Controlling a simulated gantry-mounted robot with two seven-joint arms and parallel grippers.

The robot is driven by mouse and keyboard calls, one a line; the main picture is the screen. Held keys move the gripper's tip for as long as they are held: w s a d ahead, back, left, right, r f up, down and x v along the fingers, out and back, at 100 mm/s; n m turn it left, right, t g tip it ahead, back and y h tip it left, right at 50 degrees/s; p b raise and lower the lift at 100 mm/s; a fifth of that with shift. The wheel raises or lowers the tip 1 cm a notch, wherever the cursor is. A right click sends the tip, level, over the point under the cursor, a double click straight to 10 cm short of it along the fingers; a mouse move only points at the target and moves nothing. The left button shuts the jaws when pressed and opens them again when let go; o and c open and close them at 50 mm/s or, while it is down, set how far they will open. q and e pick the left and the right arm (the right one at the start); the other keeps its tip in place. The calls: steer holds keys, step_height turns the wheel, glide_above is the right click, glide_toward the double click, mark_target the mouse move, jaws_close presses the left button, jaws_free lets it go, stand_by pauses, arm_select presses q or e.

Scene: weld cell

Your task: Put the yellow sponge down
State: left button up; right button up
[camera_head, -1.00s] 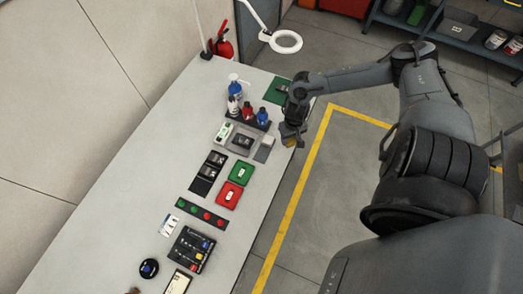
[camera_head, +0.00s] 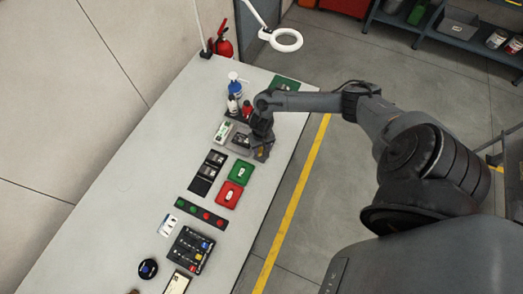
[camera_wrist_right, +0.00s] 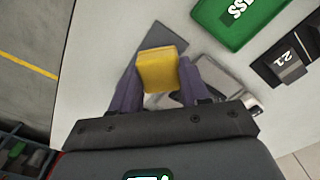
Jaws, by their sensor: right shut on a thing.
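The yellow sponge (camera_wrist_right: 158,70) is held between the two fingers of my right gripper (camera_wrist_right: 160,84) in the right wrist view. In the head view my right gripper (camera_head: 261,146) is over the far right part of the workbench, near its right edge, and hides most of the sponge. A flat dark grey pad (camera_wrist_right: 145,42) lies below and beside the sponge. I cannot tell whether the sponge touches it. My left gripper is not in view.
A grey tray (camera_wrist_right: 222,76) is right beside the gripper. Bottles (camera_head: 235,88) stand behind. The bench's left side is clear.

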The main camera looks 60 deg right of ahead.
mark_target(262, 148)
step_height(262, 148, down, 3)
steer(key=shift+f, duration=0.1)
steer(key=shift+f, duration=0.1)
steer(key=o, duration=1)
